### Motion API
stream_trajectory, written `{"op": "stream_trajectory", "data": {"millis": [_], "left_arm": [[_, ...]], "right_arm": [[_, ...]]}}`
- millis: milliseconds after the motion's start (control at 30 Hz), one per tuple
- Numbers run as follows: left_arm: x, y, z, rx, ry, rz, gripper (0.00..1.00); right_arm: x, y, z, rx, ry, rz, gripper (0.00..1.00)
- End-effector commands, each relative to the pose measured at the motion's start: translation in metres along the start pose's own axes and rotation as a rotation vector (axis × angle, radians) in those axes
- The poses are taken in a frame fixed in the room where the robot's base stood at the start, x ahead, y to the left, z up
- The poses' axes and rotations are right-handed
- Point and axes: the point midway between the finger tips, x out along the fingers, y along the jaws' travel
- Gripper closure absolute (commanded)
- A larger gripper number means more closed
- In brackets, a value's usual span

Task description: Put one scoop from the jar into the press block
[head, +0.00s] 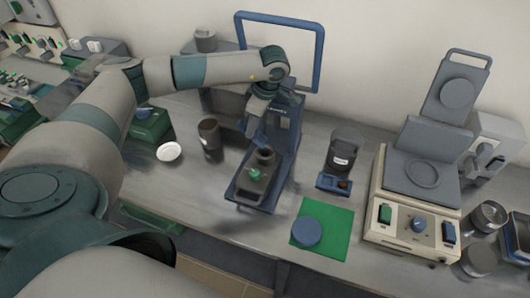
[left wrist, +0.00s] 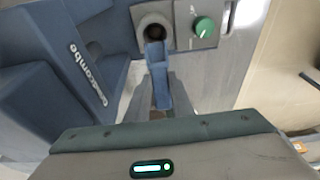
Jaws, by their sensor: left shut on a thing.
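My left gripper (head: 258,108) is beside the blue press (head: 282,130) and is shut on a blue scoop. In the left wrist view the scoop (left wrist: 157,78) points away from the fingers (left wrist: 160,106), its far end at the near rim of a round opening in the grey press block (left wrist: 153,20). I cannot tell whether it touches the rim or holds material. The block (head: 258,180) has a green knob (head: 255,173); the knob also shows in the wrist view (left wrist: 204,26). A dark open jar (head: 210,137) stands left of the press. My right gripper is out of view.
A white round lid (head: 168,151) lies left of the jar. Right of the press are a dark labelled container (head: 343,147), a small blue tray (head: 328,182), a green mat (head: 335,230) with a blue disc (head: 307,231), and a cream heated device (head: 405,205).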

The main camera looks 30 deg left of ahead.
Motion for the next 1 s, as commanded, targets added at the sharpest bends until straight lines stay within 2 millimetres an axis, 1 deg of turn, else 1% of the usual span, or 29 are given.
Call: {"op": "stream_trajectory", "data": {"millis": [33,333,500,800,1000], "left_arm": [[0.006,0.000,-0.003,-0.003,-0.026,0.001,1.00],[0.015,0.000,-0.011,-0.003,-0.185,-0.001,1.00],[0.013,0.000,-0.013,0.000,-0.222,0.001,1.00],[0.013,0.000,-0.013,0.000,-0.223,0.001,1.00],[0.020,-0.001,-0.015,-0.002,-0.263,-0.002,1.00]], "right_arm": [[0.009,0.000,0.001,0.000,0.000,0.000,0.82],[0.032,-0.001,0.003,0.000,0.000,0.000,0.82],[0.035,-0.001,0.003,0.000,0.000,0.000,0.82],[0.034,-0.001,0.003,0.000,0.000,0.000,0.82],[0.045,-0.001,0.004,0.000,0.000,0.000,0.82]]}}
